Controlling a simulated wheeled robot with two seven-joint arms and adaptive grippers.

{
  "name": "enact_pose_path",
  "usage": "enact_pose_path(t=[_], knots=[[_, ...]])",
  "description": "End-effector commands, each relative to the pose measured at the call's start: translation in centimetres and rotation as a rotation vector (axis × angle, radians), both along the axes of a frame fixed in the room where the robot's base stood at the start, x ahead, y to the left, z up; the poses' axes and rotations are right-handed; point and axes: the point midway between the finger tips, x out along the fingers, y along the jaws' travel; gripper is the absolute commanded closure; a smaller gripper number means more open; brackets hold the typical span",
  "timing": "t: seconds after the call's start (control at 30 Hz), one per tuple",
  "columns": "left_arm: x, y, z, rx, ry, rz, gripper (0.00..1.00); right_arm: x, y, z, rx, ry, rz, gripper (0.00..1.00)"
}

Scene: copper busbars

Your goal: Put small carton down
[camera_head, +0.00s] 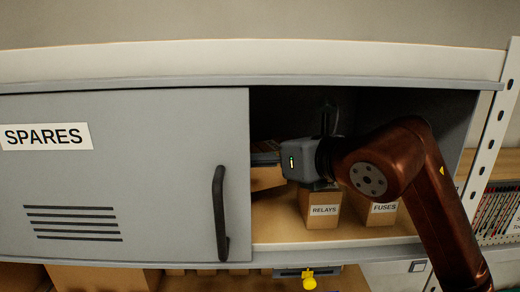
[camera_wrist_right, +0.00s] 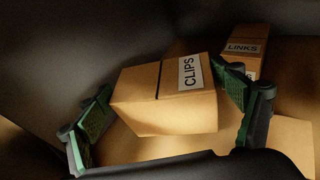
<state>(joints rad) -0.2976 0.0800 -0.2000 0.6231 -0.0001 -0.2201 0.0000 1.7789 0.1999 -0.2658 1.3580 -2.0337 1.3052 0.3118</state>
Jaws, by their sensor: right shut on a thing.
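A small brown carton labelled CLIPS (camera_wrist_right: 165,100) sits between the green-padded fingers of my right gripper (camera_wrist_right: 167,82) in the wrist view. My right gripper (camera_head: 266,158) is shut on it, inside the open right part of the grey cabinet (camera_head: 400,103). In the head view, part of the carton (camera_head: 267,180) shows below the gripper, by the sliding door's edge. Its underside is hidden, so I cannot tell whether it touches the shelf (camera_head: 290,228). My left gripper is not in view.
A RELAYS carton (camera_head: 320,211) and a FUSES carton (camera_head: 382,214) stand on the shelf, right of the gripper. A LINKS carton (camera_wrist_right: 243,47) is close to the held one. The sliding door marked SPARES (camera_head: 130,170), with a black handle (camera_head: 220,213), covers the left side.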

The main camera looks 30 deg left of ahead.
Motion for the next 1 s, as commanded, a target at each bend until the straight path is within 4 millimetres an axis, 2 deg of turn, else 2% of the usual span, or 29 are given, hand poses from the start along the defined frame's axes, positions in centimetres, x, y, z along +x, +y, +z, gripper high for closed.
enact_pose_path(t=[0.07,0.2,0.3,0.63,1.0], knots=[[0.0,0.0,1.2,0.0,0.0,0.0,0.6,0.1,0.4,0.6,-0.036,0.017,0.002,0.66],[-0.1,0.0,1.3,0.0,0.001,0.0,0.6,0.2,0.4,-1.8,-0.038,0.018,0.003,0.66],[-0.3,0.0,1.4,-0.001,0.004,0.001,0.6,0.1,0.3,-2.5,-0.036,0.017,0.002,0.66],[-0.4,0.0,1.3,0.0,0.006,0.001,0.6,0.1,0.3,-2.8,-0.035,0.015,0.001,0.66],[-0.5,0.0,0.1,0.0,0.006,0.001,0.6,0.2,0.3,-3.9,-0.035,0.016,0.0,0.66]])
